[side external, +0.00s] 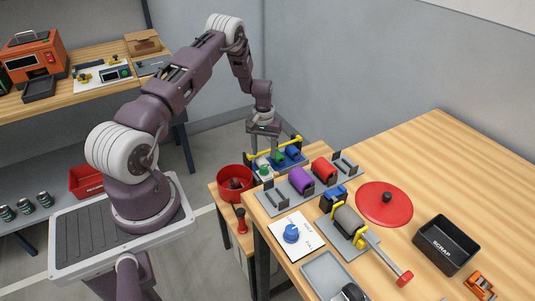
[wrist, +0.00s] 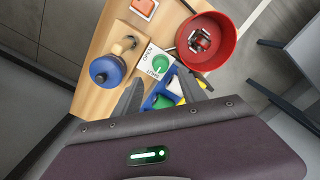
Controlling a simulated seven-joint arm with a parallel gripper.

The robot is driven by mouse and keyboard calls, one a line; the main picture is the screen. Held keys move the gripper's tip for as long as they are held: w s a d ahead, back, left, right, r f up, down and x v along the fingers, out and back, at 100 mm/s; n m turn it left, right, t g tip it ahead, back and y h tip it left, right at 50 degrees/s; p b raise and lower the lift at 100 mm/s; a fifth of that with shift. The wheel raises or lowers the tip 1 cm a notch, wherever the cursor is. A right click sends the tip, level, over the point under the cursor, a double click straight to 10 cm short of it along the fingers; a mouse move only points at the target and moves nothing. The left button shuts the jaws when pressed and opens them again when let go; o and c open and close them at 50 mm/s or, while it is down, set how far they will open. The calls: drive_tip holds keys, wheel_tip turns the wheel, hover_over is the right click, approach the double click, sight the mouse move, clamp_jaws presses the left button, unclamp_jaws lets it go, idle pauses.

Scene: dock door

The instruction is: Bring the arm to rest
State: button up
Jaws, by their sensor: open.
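My gripper (side external: 263,151) points down at the far corner of the table in the side external view, above a fixture with a yellow bar (side external: 288,144) and blue parts (side external: 292,154). Its fingers are apart with nothing seen held between them. In the wrist view the fingers of my gripper (wrist: 161,78) stand on either side of a white card with a green knob (wrist: 160,64) and a blue part with yellow and green pieces. How far the fingertips are above these cannot be told. My arm arches over from its pedestal at left.
A red pot (side external: 235,187) stands close beside the gripper; it also shows in the wrist view (wrist: 228,45). Purple (side external: 301,180) and red (side external: 323,170) cylinders, a red lid (side external: 398,210) and a black scrap bin (side external: 443,247) are on the table. The table's far right is clear.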

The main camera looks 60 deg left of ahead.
drive_tip(key=w+d+r+m+t, duration=0.15)
drive_tip(key=d+r, duration=0.25)
drive_tip(key=r, duration=0.5)
drive_tip(key=w+d+r+m, duration=0.15)
drive_tip(key=d+r, duration=0.25)
drive_tip(key=r, duration=0.6)
drive_tip(key=s+d+r+m+t, duration=0.1)
drive_tip(key=s+d+r, duration=0.3)
drive_tip(key=d+r, duration=0.65)
drive_tip(key=s+d+r+m+t, duration=0.1)
drive_tip(key=s+d+r+m, duration=0.1)
drive_tip(key=s+d+r, duration=0.4)
drive_tip(key=s+d+r+m+t, duration=0.1)
drive_tip(key=s+d+r, duration=0.3)
drive_tip(key=s, duration=0.5)
drive_tip(key=s+d+m+t, duration=0.1)
drive_tip(key=s+m, duration=0.1)
drive_tip(key=s, duration=0.7)
drive_tip(key=shift+d+f, duration=0.2)
drive_tip(key=shift+d, duration=0.05)
